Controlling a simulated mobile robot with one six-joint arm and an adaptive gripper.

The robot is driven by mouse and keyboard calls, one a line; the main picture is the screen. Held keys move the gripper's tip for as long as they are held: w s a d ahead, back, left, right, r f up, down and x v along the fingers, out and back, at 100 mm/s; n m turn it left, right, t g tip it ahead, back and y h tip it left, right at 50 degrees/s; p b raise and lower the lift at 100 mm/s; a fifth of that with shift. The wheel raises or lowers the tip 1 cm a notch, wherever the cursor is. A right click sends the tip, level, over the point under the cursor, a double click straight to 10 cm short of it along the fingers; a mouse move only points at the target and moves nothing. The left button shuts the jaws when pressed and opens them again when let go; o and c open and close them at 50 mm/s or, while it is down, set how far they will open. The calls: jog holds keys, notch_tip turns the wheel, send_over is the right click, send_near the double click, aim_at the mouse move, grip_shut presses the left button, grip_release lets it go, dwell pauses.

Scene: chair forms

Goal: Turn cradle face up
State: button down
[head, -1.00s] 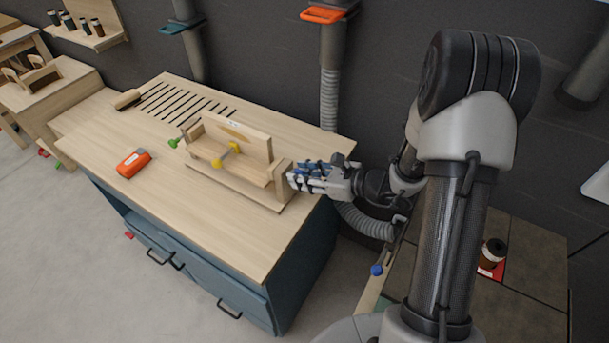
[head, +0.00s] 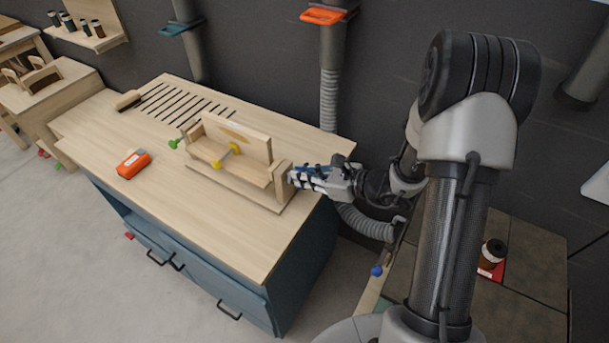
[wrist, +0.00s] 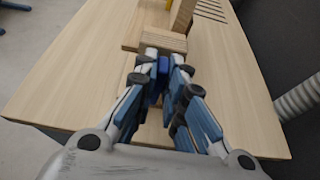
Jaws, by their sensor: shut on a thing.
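The wooden cradle (head: 247,146) stands on the bench, with an upright board at the back and a flat board in front. My gripper (head: 294,178) is at the outer right side of this post. In the wrist view my gripper (wrist: 162,68) is shut on a small blue part (wrist: 164,66) beside the post. The fingers partly hide that part.
An orange device (head: 134,163) lies on the bench (head: 185,225) to the left, and a brush (head: 127,100) lies near slots at the back. A grey hose (head: 329,100) runs down behind the bench. The front bench top is clear.

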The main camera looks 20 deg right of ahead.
jog(key=shift+m+p, duration=0.3)
jog(key=shift+p, duration=0.3)
jog(key=shift+w+d+f+m+g+y+p, duration=0.35)
jog(key=shift+m+y+p, duration=0.55)
jog(key=shift+m, duration=1.15)
jog(key=shift+w+d+f+m+g+y+p, duration=0.2)
jog(key=shift+f+m+g+y+p, duration=0.25)
jog(key=shift+m+y, duration=1.25)
jog(key=shift+w+d+f+m+g+y+p, duration=0.3)
jog(key=shift+m+g+y+p, duration=0.4)
jog(key=shift+m, duration=2.15)
jog(key=c, duration=1.7)
grip_release()
jog(key=shift+a+b, duration=0.1)
jog(key=shift+b, duration=0.2)
jog(key=shift+o, duration=0.2)
jog(key=v, duration=1.2)
jog(key=shift+f, duration=0.35)
